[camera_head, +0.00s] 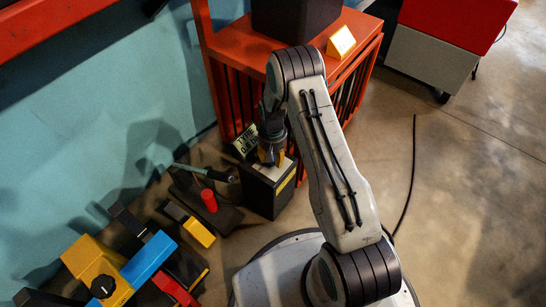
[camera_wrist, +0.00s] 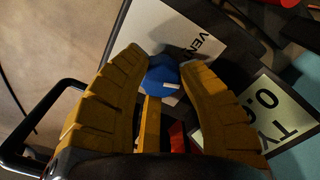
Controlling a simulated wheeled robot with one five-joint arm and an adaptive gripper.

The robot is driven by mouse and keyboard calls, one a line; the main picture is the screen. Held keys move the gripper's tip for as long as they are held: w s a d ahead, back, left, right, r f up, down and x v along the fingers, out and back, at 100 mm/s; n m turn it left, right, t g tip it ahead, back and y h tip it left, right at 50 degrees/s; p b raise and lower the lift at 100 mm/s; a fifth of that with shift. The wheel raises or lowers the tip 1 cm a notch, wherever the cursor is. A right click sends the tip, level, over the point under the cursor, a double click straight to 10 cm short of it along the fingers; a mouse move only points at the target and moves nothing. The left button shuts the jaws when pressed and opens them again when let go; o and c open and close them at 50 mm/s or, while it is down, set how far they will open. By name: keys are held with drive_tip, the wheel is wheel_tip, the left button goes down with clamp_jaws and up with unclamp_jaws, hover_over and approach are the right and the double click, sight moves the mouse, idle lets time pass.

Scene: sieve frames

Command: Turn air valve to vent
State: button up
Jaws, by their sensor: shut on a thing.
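The air valve stands on a dark box (camera_head: 262,197) with a pale top, low in front of the orange rack in the head view. In the wrist view a blue knob (camera_wrist: 160,77) with a small white mark sits on a white plate (camera_wrist: 172,28). The plate carries lettering, of which "VEN" shows. My gripper (camera_head: 271,157) points down onto the box top; its yellow fingers in the wrist view (camera_wrist: 163,66) are shut on the blue knob. A yellow bar (camera_wrist: 152,122) shows between the fingers. The fingers hide part of the knob and plate.
A small lettered sign (camera_head: 246,141) stands just behind the box. An orange rack (camera_head: 230,45) is behind it, against a teal wall. A red cylinder (camera_head: 209,200), a yellow block (camera_head: 199,233) and blue and yellow parts lie left. The floor at right is mostly clear, with a black cable (camera_head: 411,170).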

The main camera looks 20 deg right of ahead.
drive_tip(key=n, duration=0.4)
drive_tip(key=shift+w+n, duration=0.3)
drive_tip(key=shift+a+n, duration=0.1)
drive_tip(key=shift+n, duration=1.7)
drive_tip(key=o, duration=0.8)
drive_tip(key=shift+a, duration=0.15)
drive_tip(key=o, duration=0.4)
drive_tip(key=shift+s, duration=0.15)
wheel_tip(320, 180, up, 12)
